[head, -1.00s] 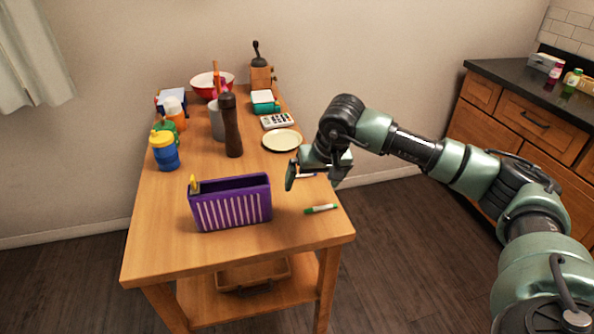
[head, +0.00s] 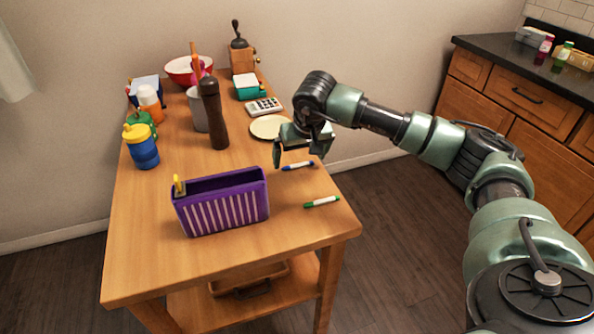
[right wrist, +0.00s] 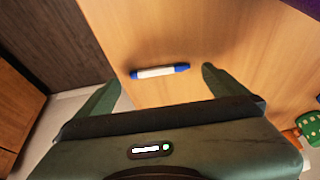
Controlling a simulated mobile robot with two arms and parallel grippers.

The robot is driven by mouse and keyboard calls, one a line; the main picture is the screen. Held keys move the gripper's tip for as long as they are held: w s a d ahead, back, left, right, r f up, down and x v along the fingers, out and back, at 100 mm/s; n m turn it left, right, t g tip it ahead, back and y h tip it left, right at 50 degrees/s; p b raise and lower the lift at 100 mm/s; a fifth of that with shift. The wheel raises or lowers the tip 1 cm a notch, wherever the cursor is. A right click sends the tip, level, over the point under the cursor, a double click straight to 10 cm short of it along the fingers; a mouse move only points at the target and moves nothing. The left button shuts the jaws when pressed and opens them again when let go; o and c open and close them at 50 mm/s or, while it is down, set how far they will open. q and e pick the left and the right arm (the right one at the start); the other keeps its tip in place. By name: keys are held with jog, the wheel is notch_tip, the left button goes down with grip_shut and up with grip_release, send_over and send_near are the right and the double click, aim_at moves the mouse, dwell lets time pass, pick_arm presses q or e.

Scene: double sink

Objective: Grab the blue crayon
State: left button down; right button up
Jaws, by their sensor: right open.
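The blue crayon (head: 298,166) is white with blue ends and lies on the wooden table near its right edge. It also shows in the right wrist view (right wrist: 160,71), lying crosswise just beyond and between the fingertips. My right gripper (head: 298,157) is above the table close to the crayon, open and empty. In the right wrist view its two green fingers (right wrist: 163,78) are spread wide, apart from the crayon. My left gripper is not in view.
A green-ended crayon (head: 322,202) lies nearer the front right. A purple striped holder (head: 222,208) with a yellow crayon stands to the left. A plate (head: 266,128), a dark pepper mill (head: 213,115) and a blue cup (head: 142,150) stand farther back. The front of the table is clear.

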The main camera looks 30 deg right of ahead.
aim_at(297, 166)
jog(key=b+x, duration=0.1)
jog(key=x, duration=0.1)
jog(key=shift+w+f, duration=0.1)
jog(key=shift+f, duration=0.2)
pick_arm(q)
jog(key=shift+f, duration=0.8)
pick_arm(e)
jog(key=shift+r, duration=0.15)
jog(key=c, duration=1.3)
jog(key=shift+o, duration=0.2)
